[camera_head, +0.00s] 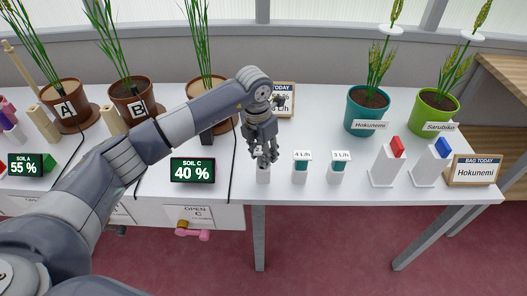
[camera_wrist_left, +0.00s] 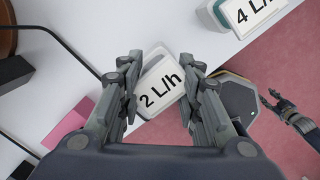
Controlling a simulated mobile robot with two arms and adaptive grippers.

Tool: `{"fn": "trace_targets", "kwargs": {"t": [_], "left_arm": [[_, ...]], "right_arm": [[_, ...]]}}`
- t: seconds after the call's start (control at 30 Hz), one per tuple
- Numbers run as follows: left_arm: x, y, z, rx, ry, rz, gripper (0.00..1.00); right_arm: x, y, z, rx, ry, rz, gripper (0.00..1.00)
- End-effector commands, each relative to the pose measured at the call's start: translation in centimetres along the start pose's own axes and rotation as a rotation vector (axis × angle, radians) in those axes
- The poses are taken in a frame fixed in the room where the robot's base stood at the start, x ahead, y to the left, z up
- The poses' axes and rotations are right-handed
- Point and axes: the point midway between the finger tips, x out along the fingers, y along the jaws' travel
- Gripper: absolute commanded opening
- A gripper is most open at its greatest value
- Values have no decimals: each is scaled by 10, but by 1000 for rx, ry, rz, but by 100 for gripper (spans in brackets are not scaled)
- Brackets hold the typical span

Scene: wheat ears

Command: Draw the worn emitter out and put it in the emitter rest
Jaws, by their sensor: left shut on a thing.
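My left gripper (camera_head: 266,160) is upright at the front of the white table, above a small white stand (camera_head: 263,174). In the left wrist view its fingers (camera_wrist_left: 160,108) are on both sides of a pale piece labelled 2 L/h (camera_wrist_left: 158,88) and shut on it. It looks to be at or just above the stand; contact below is hidden. I cannot tell which thing is the emitter rest. My right gripper (camera_wrist_left: 283,108) shows small in the left wrist view, over the floor.
Pots A (camera_head: 68,124) and B (camera_head: 138,105) stand left, with a third pot (camera_head: 208,90) partly behind my arm. The soil C display (camera_head: 193,170) and a black cable are close by. Red (camera_head: 397,147) and blue (camera_head: 443,147) items stand right. Bare table lies between.

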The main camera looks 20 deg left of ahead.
Motion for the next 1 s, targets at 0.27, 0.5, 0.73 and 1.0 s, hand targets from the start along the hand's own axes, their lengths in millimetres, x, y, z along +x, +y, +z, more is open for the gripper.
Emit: {"fn": "trace_targets", "kwargs": {"t": [0.27, 0.5, 0.73, 1.0], "left_arm": [[9, 0, -1, -1, -1, 0, 6], [16, 0, -2, -1, -1, 0, 6], [15, 0, -2, 0, -1, 0, 56], [13, 0, -2, 0, -1, 0, 56]], "right_arm": [[8, 2, 1, -1, 0, 2, 40], [13, 2, 2, -2, -1, 3, 40], [12, 2, 2, -2, -1, 3, 40], [12, 3, 2, -2, -1, 4, 40]]}}
